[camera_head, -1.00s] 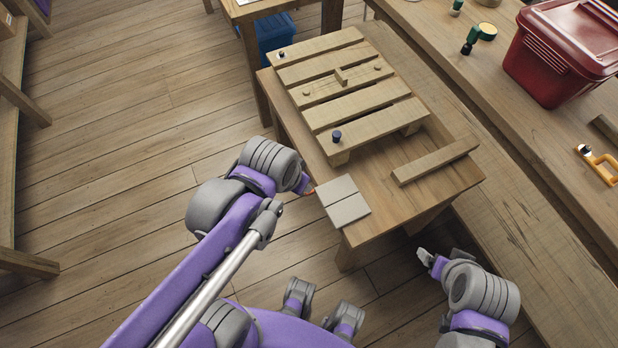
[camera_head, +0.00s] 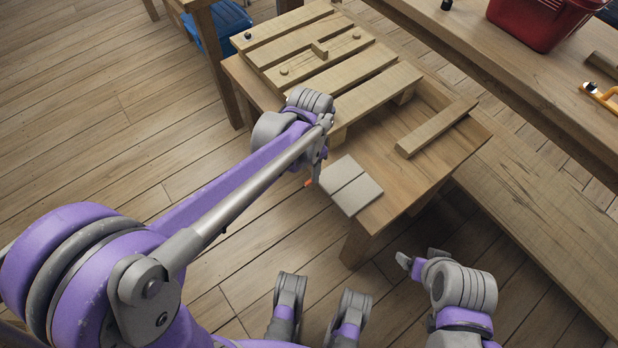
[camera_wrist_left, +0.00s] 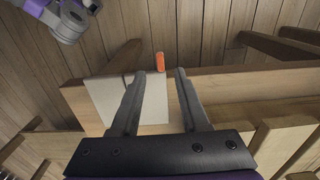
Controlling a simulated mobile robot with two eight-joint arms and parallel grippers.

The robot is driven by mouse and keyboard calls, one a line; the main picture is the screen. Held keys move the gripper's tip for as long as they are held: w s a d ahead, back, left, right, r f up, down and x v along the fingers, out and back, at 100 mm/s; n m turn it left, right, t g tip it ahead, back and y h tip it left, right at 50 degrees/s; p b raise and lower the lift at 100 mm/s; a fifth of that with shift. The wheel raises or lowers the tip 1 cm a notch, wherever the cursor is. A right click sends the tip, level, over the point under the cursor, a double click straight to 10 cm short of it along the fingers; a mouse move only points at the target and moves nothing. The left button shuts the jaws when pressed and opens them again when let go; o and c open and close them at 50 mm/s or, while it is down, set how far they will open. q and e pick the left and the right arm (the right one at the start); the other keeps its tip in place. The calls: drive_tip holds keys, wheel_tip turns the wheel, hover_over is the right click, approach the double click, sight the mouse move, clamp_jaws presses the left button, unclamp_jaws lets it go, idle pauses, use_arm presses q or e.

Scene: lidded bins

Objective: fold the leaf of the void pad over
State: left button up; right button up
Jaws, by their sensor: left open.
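The void pad (camera_head: 351,184) is a pale grey square with a seam across it, lying flat at the near corner of the low wooden table. It also shows in the left wrist view (camera_wrist_left: 154,103), partly behind a finger. A small orange tab (camera_head: 308,183) sticks out at its left edge, also seen in the left wrist view (camera_wrist_left: 160,62). My left gripper (camera_head: 317,170) is open and empty beside the pad's left edge. In the left wrist view, the tab stands just beyond the gap between its fingertips (camera_wrist_left: 160,73). My right gripper (camera_head: 420,256) is open and empty, off the table's near side.
A slatted wooden rack (camera_head: 335,65) with small knobs stands on the low table (camera_head: 440,163) behind the pad. A loose wooden bar (camera_head: 436,127) lies to the right. A red bin (camera_head: 545,20) stands on the long bench. Floor is clear at the left.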

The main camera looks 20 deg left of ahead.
sight(309, 181)
use_arm(q)
wheel_tip(309, 181, down, 5)
drive_tip(key=shift+f+b, duration=0.15)
drive_tip(key=shift+b, duration=0.45)
clamp_jaws()
